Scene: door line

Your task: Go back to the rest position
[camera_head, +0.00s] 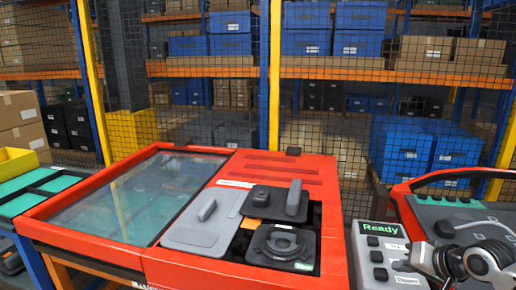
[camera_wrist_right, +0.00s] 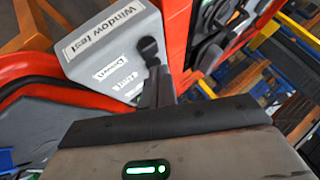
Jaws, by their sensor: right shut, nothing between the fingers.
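My right gripper (camera_head: 418,256) comes in at the lower right of the head view, beside a grey control box (camera_head: 372,262). The box has a screen reading "Ready" in green and dark buttons with white labels. In the right wrist view my right gripper's fingers (camera_wrist_right: 150,48) are together and empty. They point toward the grey box (camera_wrist_right: 115,55), which carries a "Window test" label there. I cannot tell whether the fingertips touch the box. My left gripper is not in view.
A red fixture (camera_head: 165,267) with a glass pane (camera_head: 135,200) and grey and black parts fills the middle. A red-rimmed station (camera_head: 420,184) stands at right. Green-lined trays (camera_head: 30,203) are at left. A mesh fence (camera_head: 210,100) and shelves with boxes stand behind.

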